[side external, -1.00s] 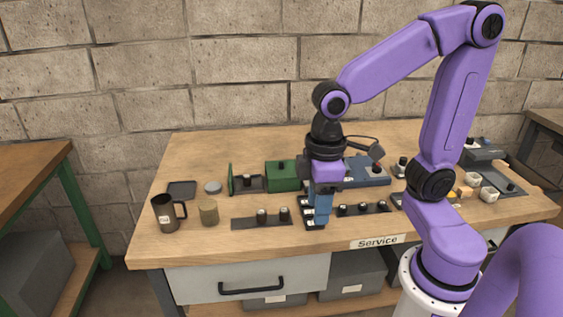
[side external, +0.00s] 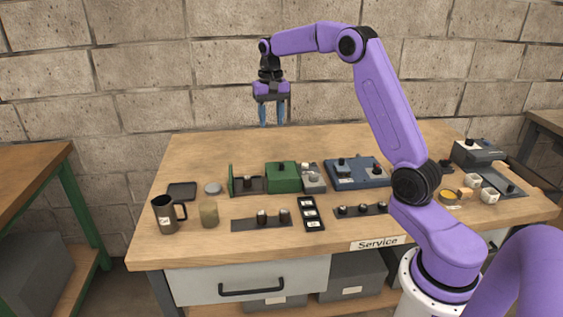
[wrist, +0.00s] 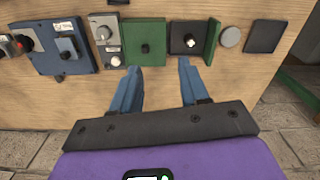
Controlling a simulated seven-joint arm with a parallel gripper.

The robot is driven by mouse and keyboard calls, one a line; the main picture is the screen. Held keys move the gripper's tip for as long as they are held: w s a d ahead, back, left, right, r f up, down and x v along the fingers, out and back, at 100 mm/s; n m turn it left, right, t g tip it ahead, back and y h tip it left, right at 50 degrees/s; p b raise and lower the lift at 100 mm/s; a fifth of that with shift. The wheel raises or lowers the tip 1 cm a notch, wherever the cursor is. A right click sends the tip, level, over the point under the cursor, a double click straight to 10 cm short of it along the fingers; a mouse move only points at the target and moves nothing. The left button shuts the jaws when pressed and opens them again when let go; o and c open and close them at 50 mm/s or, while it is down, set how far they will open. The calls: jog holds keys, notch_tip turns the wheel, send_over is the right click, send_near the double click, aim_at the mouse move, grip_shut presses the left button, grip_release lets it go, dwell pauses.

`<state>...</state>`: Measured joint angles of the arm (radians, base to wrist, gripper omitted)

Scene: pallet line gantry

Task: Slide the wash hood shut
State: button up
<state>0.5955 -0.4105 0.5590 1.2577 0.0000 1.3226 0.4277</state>
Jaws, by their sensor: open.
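The wash hood looks to be the green box with a dark knob on top (side external: 283,178), also in the wrist view (wrist: 146,38). It stands at the right end of a dark base (side external: 257,190). A thin green upright plate (side external: 230,181) is at the base's left end, with a gap between plate and hood. A small dark part with a light top (side external: 247,180) sits in that gap. My gripper (side external: 272,119) is open and empty, high above the bench and clear of the hood. The wrist view shows its two blue fingers apart (wrist: 159,72).
A grey unit (side external: 313,181) stands close to the hood's right, then a blue unit (side external: 358,176). A black panel with white squares (side external: 311,215) and knobbed strips lie in front. A mug (side external: 166,214) and tin (side external: 209,213) stand at left. The back bench strip is clear.

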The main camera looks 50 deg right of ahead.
jog(key=m, duration=0.2)
send_over(282, 163)
notch_tip(282, 163, down, 18)
dwell(0.4)
